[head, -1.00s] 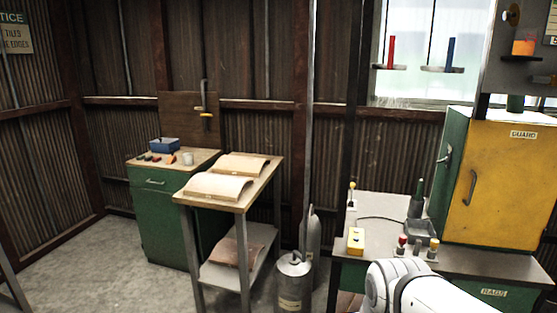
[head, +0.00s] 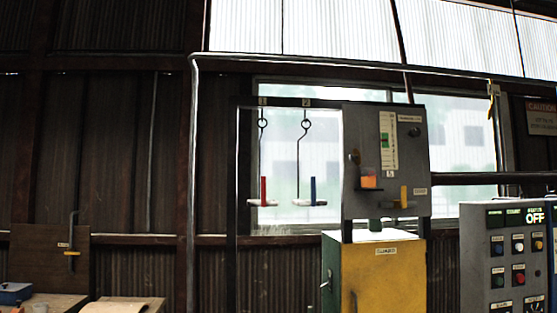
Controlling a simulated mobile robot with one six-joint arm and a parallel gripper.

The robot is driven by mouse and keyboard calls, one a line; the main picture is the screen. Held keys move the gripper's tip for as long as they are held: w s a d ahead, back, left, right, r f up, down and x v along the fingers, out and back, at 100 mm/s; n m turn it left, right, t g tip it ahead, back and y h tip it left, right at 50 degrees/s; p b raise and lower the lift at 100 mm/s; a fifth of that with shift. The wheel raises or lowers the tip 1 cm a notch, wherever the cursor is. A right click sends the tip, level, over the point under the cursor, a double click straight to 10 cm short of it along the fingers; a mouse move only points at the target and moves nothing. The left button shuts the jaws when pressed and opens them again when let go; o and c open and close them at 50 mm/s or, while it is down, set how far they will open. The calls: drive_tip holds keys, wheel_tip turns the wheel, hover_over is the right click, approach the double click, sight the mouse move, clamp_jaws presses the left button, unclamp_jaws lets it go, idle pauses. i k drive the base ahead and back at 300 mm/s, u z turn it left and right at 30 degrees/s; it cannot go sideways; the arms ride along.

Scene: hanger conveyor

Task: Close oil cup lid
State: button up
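A small cup with orange contents (head: 369,178), which looks like the oil cup, is mounted low on the front of the grey machine box (head: 388,140). A small round disc (head: 354,157) sits just above and left of the cup. It may be the cup's lid standing open, but it is too small to tell. My gripper is not in view, and no part of my arm shows now.
The yellow guard cabinet (head: 385,275) stands under the grey box. Two hangers (head: 263,200) (head: 312,200) with a red and a blue peg hang left of it. A control panel (head: 510,260) reading OFF stands at right. A wooden board (head: 48,252) is at far left.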

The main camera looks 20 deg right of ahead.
sight(356, 157)
drive_tip(key=u, duration=0.05)
drive_tip(key=k, duration=1.1)
drive_tip(key=z, duration=0.7)
drive_tip(key=i, duration=1.7)
drive_tip(key=u, duration=0.45)
drive_tip(key=k, duration=0.9)
drive_tip(key=u, duration=0.2)
drive_tip(key=i, duration=0.95)
drive_tip(key=z, duration=0.05)
